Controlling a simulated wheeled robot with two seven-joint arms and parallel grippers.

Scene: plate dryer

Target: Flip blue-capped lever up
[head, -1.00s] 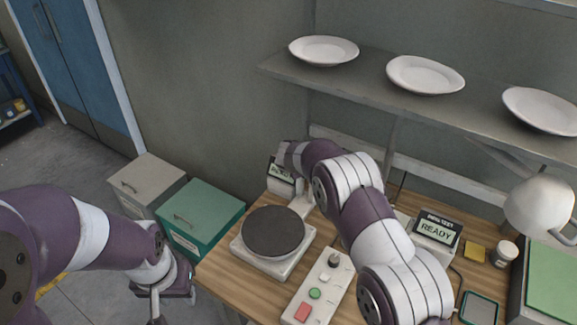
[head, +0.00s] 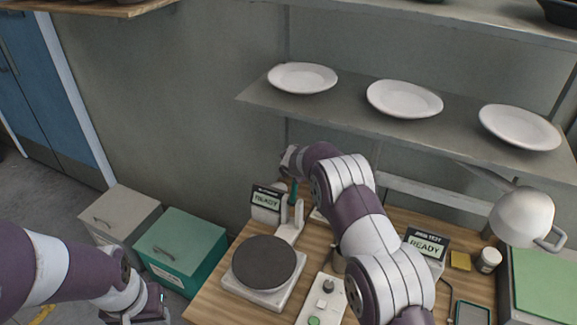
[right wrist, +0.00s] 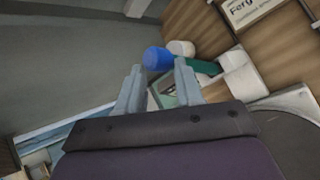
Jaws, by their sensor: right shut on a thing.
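The lever shows in the head view as a thin teal stem (head: 293,190) standing roughly upright from a white bracket (head: 298,212) behind the round dark plate. Its blue cap (right wrist: 155,58) and green stem (right wrist: 204,67) show in the right wrist view. In the head view the cap is hidden by my right gripper (head: 290,164), which is at the top of the stem. My left gripper (head: 135,317) is low at the left, mostly cut off.
The dark round plate (head: 264,262) on its white base stands in front of the lever. A READY display (head: 267,203) stands just left of it. A shelf (head: 355,118) with white plates hangs above. Green (head: 183,252) and grey boxes stand left of the table.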

